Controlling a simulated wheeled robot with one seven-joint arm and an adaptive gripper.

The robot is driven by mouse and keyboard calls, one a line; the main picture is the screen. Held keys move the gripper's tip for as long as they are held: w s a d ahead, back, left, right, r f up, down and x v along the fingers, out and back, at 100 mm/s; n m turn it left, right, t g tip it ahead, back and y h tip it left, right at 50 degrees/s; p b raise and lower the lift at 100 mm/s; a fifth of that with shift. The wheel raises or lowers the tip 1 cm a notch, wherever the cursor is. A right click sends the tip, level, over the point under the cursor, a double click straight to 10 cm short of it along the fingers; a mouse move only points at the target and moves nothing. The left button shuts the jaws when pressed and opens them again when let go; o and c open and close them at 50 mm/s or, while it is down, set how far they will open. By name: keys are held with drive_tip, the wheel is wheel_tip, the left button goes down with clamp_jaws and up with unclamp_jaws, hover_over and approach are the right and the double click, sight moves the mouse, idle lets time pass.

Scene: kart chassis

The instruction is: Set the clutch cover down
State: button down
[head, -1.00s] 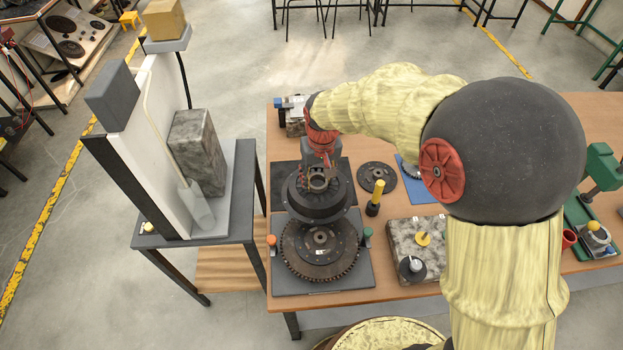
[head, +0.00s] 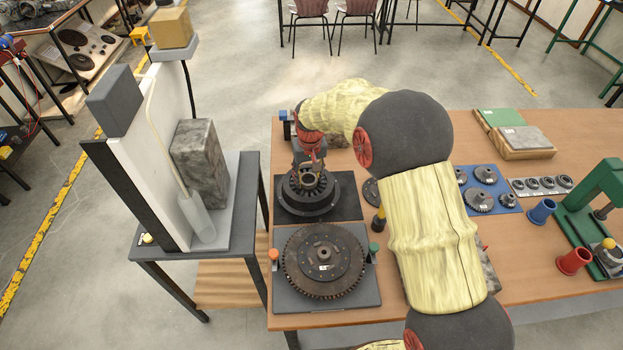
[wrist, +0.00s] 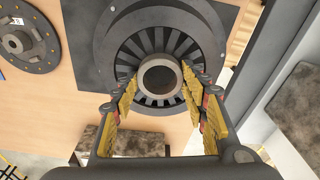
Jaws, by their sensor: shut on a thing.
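The clutch cover (head: 313,203) is a dark round part with a ring of radial fingers and a raised hub. In the head view it is over the dark square mat (head: 350,188) behind the flywheel. My gripper (head: 309,165) is above it, shut on its hub. In the wrist view the yellow-padded fingers of my gripper (wrist: 162,88) are on either side of the hub, and the clutch cover (wrist: 202,20) looks level. The mat (wrist: 88,62) shows beneath and around it. I cannot tell whether the cover touches the mat.
The toothed flywheel (head: 323,262) lies on a grey plate in front, with an orange knob (head: 273,254) and a green knob (head: 373,247) beside it. A clutch disc (wrist: 28,42) lies beside the mat, mostly behind my arm in the head view. A grey side table (head: 240,215) stands left.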

drive_tip(key=shift+w+a+f, duration=0.2)
drive_tip(key=shift+w+f, duration=0.4)
drive_tip(key=shift+f, duration=0.05)
drive_tip(key=shift+f+b, duration=0.75)
drive_tip(key=shift+f, duration=0.55)
drive_tip(key=shift+f, duration=0.1)
drive_tip(key=c, duration=1)
unclamp_jaws()
drive_tip(key=shift+s+f, duration=0.1)
drive_tip(key=shift+f, duration=0.05)
